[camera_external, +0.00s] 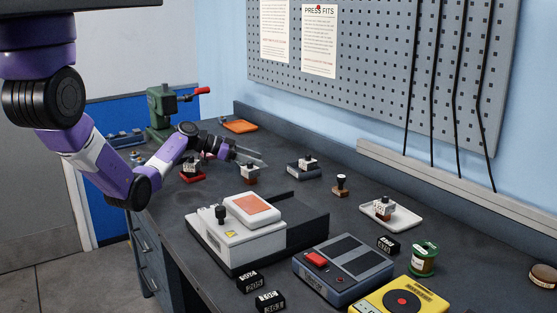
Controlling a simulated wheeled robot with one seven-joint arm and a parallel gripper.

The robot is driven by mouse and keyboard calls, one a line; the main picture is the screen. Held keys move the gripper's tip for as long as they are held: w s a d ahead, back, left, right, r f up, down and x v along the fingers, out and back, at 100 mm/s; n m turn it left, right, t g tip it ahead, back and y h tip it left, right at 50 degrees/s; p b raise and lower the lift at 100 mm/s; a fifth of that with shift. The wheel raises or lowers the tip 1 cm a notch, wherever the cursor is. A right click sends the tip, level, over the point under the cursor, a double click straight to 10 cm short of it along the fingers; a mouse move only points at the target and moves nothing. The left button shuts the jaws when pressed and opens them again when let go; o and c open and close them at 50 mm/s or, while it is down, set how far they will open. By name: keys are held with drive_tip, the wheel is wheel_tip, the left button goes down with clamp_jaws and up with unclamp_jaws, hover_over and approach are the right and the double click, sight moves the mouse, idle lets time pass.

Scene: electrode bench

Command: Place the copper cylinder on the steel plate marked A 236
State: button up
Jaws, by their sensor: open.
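My gripper (252,157) is open at the far part of the bench, its grey fingers pointing right. Just below it stands a small piece (250,180) with a copper-brown lower part and a pale, dark-topped upper part. I cannot tell whether the fingers are around it or only above it. Similar pale-topped pieces stand on a red base (194,177), a dark blue base (303,174) and a white tray (407,217). No marking A 236 is legible, so I cannot tell which piece or plate the task names.
A white device (210,235) with an orange-topped pad stands mid-bench. Nearer are a blue-grey device (342,286), a yellow device (400,300), a green tin (423,260) and small black blocks (250,281). A wooden-handled stamp (340,187) and green press (160,108) stand farther back.

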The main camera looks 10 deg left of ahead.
drive_tip(key=b+v, duration=0.1)
drive_tip(key=v, duration=1)
drive_tip(key=shift+a+r, duration=0.1)
drive_tip(key=shift+a, duration=0.3)
